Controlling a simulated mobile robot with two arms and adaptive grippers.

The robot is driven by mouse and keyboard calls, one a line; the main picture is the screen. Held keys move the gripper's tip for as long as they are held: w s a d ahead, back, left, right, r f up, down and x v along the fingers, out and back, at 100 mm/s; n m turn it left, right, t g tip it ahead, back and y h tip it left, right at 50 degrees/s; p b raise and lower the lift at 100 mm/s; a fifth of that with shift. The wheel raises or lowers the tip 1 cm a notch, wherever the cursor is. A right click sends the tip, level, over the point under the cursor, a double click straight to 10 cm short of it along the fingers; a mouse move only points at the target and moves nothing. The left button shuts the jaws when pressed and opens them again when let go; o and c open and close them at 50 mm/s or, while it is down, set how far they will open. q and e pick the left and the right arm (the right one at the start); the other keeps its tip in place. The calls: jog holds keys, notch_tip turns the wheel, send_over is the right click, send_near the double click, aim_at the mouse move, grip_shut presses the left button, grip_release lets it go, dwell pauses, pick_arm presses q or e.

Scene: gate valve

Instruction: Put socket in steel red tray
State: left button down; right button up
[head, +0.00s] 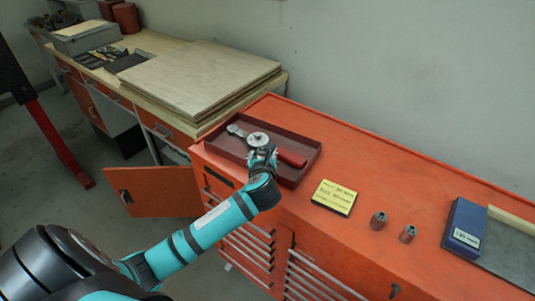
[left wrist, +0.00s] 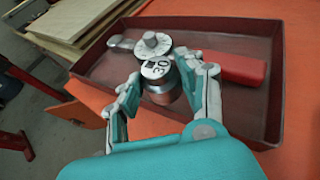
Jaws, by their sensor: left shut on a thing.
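My left gripper (head: 263,156) is shut on a metal socket, with a finger on each side of it. The socket (left wrist: 157,80) shows in the left wrist view, with its flat face marked 30 turned up. In the head view the gripper mostly hides it. The dark red steel tray (head: 220,145) lies on the orange cabinet top, and the gripper and socket are over it. I cannot tell whether the socket touches the tray floor. A tool with a red handle (left wrist: 237,68) and a round metal part (head: 258,139) lies in the tray behind the socket. My right gripper is out of view.
On the orange cabinet (head: 380,185), right of the tray, are a yellow-labelled block (head: 335,197), two loose sockets (head: 379,221) (head: 408,234) and a blue box (head: 464,226). A wooden bench (head: 200,85) with stacked boards stands at the back left. An orange door (head: 155,190) hangs open below.

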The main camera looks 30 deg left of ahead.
pick_arm(q)
jog(key=w, duration=0.3)
jog(key=shift+w+a+f, duration=0.1)
jog(key=shift+w+a, duration=0.1)
jog(key=shift+w, duration=0.1)
notch_tip(320, 180, down, 3)
jog(key=shift+f+p, duration=0.2)
jog(key=shift+p, duration=0.35)
jog(key=shift+f, duration=0.2)
